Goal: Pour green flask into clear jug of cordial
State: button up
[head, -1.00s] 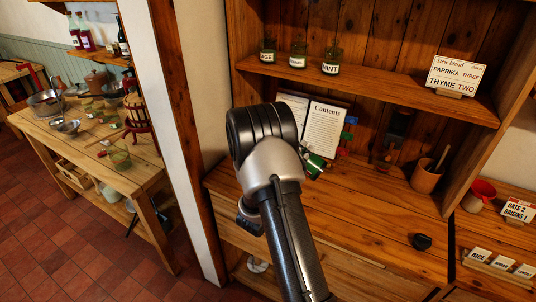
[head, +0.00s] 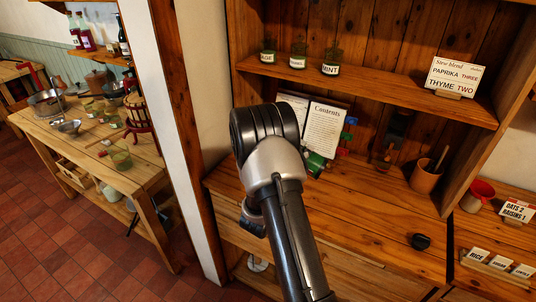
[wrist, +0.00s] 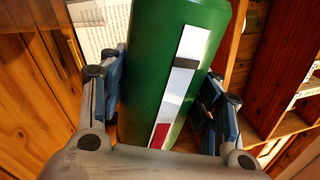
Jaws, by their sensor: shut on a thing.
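The green flask (wrist: 150,60) fills the middle of the wrist view, a green cylinder with a white, black and red strip along its side. It leans a little in that view. My gripper (wrist: 164,85) is shut on it, with a blue-padded finger on each side. In the head view a green part of the flask (head: 315,163) shows just right of my wrist, in front of the open book; my arm hides the rest and the fingers. I cannot pick out the clear jug of cordial with certainty.
An open book (head: 325,130) stands at the back of the pine counter (head: 360,215). Small labelled jars (head: 298,57) stand on the shelf above. A clay pot (head: 426,176) is at the right. Bottles (head: 86,33) and a crowded table (head: 85,150) are beyond the post at left.

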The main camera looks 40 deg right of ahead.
jog(key=shift+s+d+r+n+t+p, duration=0.15)
jog(key=shift+r+n+t+p, duration=0.15)
jog(key=shift+n+p, duration=0.5)
jog(key=shift+r+n, duration=0.2)
jog(key=shift+n, duration=0.1)
jog(key=shift+r+n+p, duration=0.65)
jog(key=shift+n+p, duration=0.15)
jog(key=shift+p, duration=0.45)
dwell(0.5)
jog(key=shift+w+a+r+n+t+y+p, duration=0.15)
jog(key=shift+w+n+t+p, duration=0.1)
jog(key=shift+n+p, duration=0.25)
jog(key=shift+w+a+f+n+t+y+p, duration=0.15)
jog(key=shift+n+t+p, duration=0.1)
jog(key=shift+n, duration=0.35)
dwell(3.5)
jog(key=shift+s+d, duration=0.1)
